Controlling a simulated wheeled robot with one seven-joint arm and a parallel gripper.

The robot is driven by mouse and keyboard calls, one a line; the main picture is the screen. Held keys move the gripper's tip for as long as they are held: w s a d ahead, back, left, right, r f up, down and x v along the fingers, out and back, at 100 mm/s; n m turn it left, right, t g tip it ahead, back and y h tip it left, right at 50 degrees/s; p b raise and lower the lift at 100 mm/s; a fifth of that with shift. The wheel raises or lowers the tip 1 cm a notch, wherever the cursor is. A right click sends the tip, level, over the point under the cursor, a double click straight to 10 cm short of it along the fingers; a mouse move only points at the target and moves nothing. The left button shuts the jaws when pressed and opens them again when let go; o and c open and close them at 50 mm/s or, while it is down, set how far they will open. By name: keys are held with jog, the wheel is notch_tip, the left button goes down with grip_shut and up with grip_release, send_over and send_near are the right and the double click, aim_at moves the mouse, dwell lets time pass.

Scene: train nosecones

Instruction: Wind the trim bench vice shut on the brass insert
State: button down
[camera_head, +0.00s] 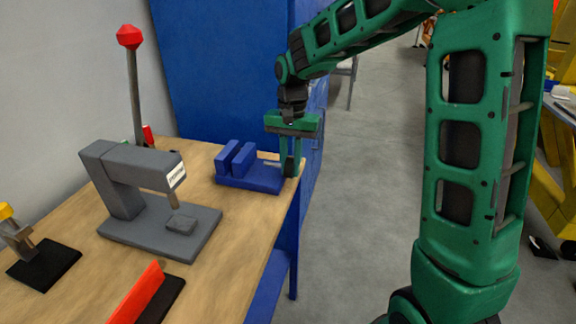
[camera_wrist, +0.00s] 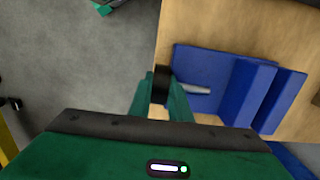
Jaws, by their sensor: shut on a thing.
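The blue bench vice (camera_head: 250,180) stands at the right edge of the wooden bench, with its two upright jaws a small gap apart. In the wrist view the vice (camera_wrist: 225,85) lies to the right, and a grey metal screw (camera_wrist: 195,89) sticks out of it to the left. A black handle (camera_wrist: 161,84) sits at the end of that screw. My gripper (camera_head: 290,166) points down at the bench edge, shut on the black handle; its fingers (camera_wrist: 160,98) sit on either side of it. I cannot make out the brass insert in either view.
A grey press (camera_head: 150,200) stands on the bench left of the vice, with a red-knobbed lever (camera_head: 133,85) behind it. A red-and-black piece (camera_head: 145,295) lies at the front. A blue cabinet (camera_head: 220,70) rises behind. Open floor (camera_head: 350,200) lies right of the bench.

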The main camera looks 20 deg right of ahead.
jog(key=g+y, duration=0.2)
jog(key=g, duration=0.1)
jog(key=shift+w, duration=0.35)
jog(key=shift+r+g+y, duration=0.1)
jog(key=shift+g+y, duration=0.3)
jog(key=shift+y, duration=0.1)
jog(key=shift+g, duration=0.3)
jog(key=c, duration=1.6)
grip_release()
jog(key=shift+c, duration=0.2)
jog(key=v, duration=1)
jog(key=shift+w+d+r, duration=0.2)
jog(key=shift+d+r, duration=0.05)
